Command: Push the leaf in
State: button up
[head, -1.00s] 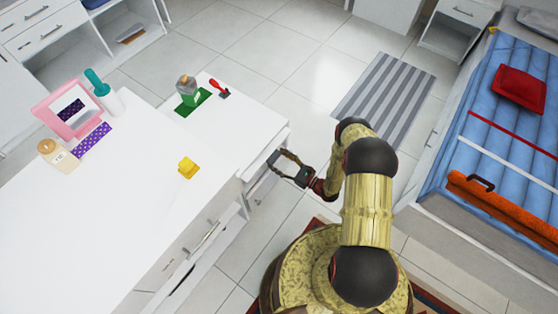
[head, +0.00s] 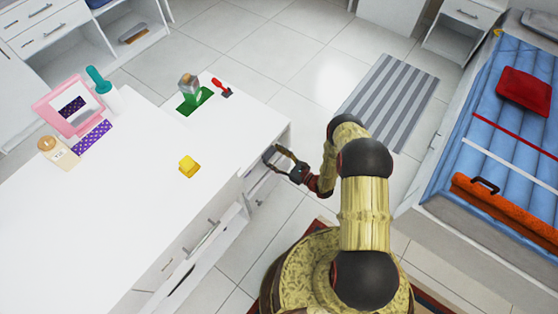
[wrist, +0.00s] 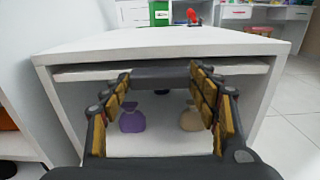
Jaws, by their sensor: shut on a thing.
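The leaf (wrist: 240,67) is a thin pale board just under the white table top (wrist: 150,42) in the wrist view. It looks almost level with the table's front edge. A dark bar-like handle (wrist: 160,76) crosses its front. My gripper (wrist: 163,80) has its yellow-padded fingers on both sides of this bar and is shut on it. In the head view my gripper (head: 272,156) is against the table's right end, and the leaf is mostly hidden under the top.
Below the leaf is an open compartment with a purple pouch (wrist: 132,119) and a beige pouch (wrist: 191,118). Open floor lies right of the table.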

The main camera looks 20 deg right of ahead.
jog(key=shift+w, duration=0.15)
jog(key=o, duration=1.7)
jog(key=shift+a, duration=0.1)
jog(key=v, duration=1.2)
jog(key=shift+f, duration=0.1)
